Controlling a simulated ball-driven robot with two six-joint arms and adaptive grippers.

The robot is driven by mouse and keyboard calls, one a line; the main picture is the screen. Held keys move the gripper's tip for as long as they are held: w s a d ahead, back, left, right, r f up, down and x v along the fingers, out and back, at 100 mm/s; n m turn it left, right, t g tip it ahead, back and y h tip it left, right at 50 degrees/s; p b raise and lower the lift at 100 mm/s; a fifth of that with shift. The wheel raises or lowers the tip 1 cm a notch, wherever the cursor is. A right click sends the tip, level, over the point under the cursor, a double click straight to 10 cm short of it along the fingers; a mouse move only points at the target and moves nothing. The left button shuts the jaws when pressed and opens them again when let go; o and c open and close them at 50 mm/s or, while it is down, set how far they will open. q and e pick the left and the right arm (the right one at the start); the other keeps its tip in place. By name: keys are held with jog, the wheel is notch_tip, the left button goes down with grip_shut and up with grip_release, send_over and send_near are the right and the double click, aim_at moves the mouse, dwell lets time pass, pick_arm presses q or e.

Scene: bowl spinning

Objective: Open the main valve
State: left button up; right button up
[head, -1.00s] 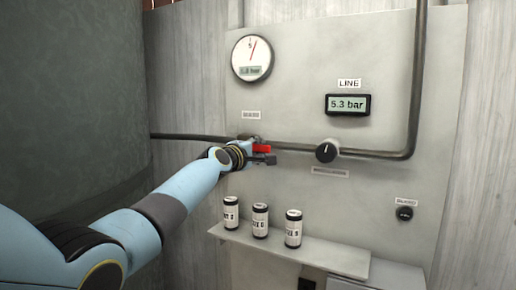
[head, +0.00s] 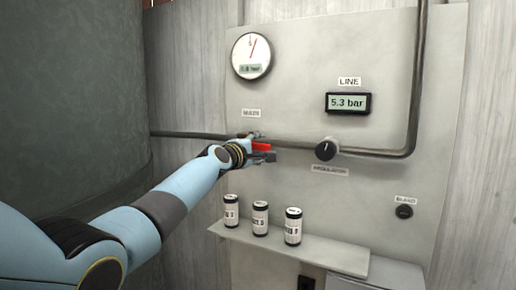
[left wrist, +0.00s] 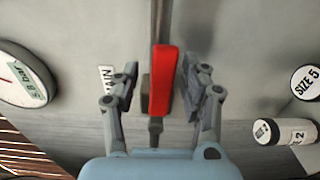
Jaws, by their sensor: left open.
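The main valve's red lever (head: 262,147) is on the pipe under the MAIN label (head: 251,113). It looks about in line with the pipe. My left gripper (head: 264,146) is at the lever, with one finger above it and one below. In the left wrist view, the red lever (left wrist: 162,80) stands between the two spread fingers of my left gripper (left wrist: 160,90), with a gap on each side. The gripper is open and holds nothing. The wrist hides the lever's left end and valve body in the head view. My right gripper is not in view.
The regulator knob (head: 326,150) is to the right on the same pipe (head: 375,153). A round gauge (head: 251,56) and a LINE display reading 5.3 bar (head: 348,103) are above. Three canisters, one in the middle (head: 260,219), stand on a shelf (head: 330,259) below. A large tank (head: 75,100) is left.

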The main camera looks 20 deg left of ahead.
pick_arm(q)
jog(key=s+a, duration=0.1)
jog(key=s, duration=1.1)
